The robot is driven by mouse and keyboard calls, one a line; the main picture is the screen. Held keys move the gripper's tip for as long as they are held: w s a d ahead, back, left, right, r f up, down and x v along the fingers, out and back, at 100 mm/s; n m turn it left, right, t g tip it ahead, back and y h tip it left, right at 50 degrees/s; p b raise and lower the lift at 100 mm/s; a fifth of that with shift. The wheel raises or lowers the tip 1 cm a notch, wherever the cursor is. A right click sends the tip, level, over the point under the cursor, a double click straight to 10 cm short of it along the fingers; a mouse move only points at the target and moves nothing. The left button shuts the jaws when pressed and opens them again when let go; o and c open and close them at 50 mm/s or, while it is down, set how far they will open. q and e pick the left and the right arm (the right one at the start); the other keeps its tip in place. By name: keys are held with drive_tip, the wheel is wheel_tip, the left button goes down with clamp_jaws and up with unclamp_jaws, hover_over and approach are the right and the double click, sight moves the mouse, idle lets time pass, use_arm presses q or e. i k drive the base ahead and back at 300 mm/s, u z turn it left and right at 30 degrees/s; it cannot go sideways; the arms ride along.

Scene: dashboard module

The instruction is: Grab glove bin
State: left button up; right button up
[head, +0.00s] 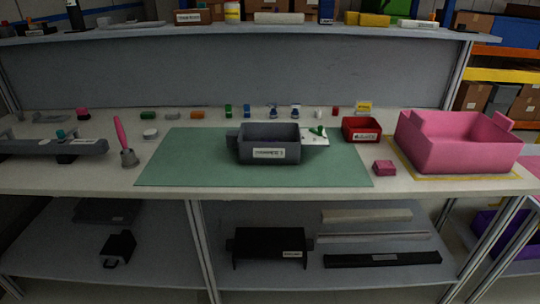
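No bin here carries a label that I can read clearly as gloves, so I cannot tell which is the glove bin. A large pink open bin (457,149) stands inside a yellow outline at the right of the bench. A small red bin (361,130) with a white label sits left of it, behind the mat's right edge. A dark grey bin (269,145) with a white label stands on the green mat. All three stand upright. Neither of my grippers shows in the head view.
The green mat (200,165) is mostly clear. A pink block (384,168) lies in front of the red bin. A pink-handled tool (124,142) and a grey fixture (50,147) are at the left. Small parts line the back; shelves above and below hold boxes.

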sight(250, 145)
drive_tip(key=k, duration=0.1)
drive_tip(key=u, duration=2.3)
drive_tip(key=i, duration=1.7)
drive_tip(key=z, duration=2.45)
